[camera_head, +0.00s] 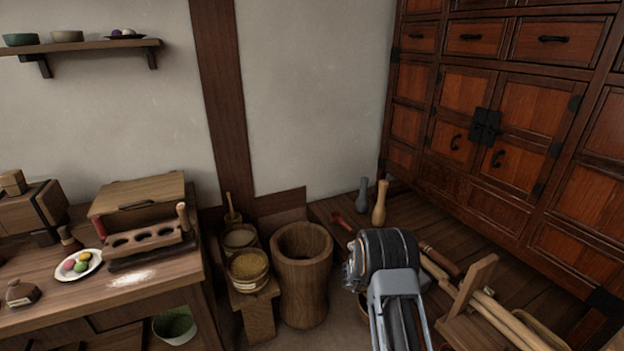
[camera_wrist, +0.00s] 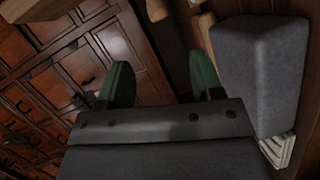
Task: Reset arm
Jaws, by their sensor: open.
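My gripper (camera_wrist: 162,85) shows in the wrist view as two green-tipped fingers set wide apart, with nothing between them. It is open and empty. Behind the fingers are the wooden cabinet and part of the floor, seen tilted. In the head view my arm rises at the lower right, in front of the floor, and its dark rounded joint shows; the gripper's fingers are hidden there.
A wooden cabinet (camera_head: 480,190) fills the right. A wooden mortar (camera_head: 302,285) and grain tubs (camera_head: 248,268) stand left of my arm. A worktable (camera_head: 150,296) is at far left. Two bottle-shaped pieces (camera_head: 380,203) stand behind. A grey block (camera_wrist: 258,75) is close right of the fingers.

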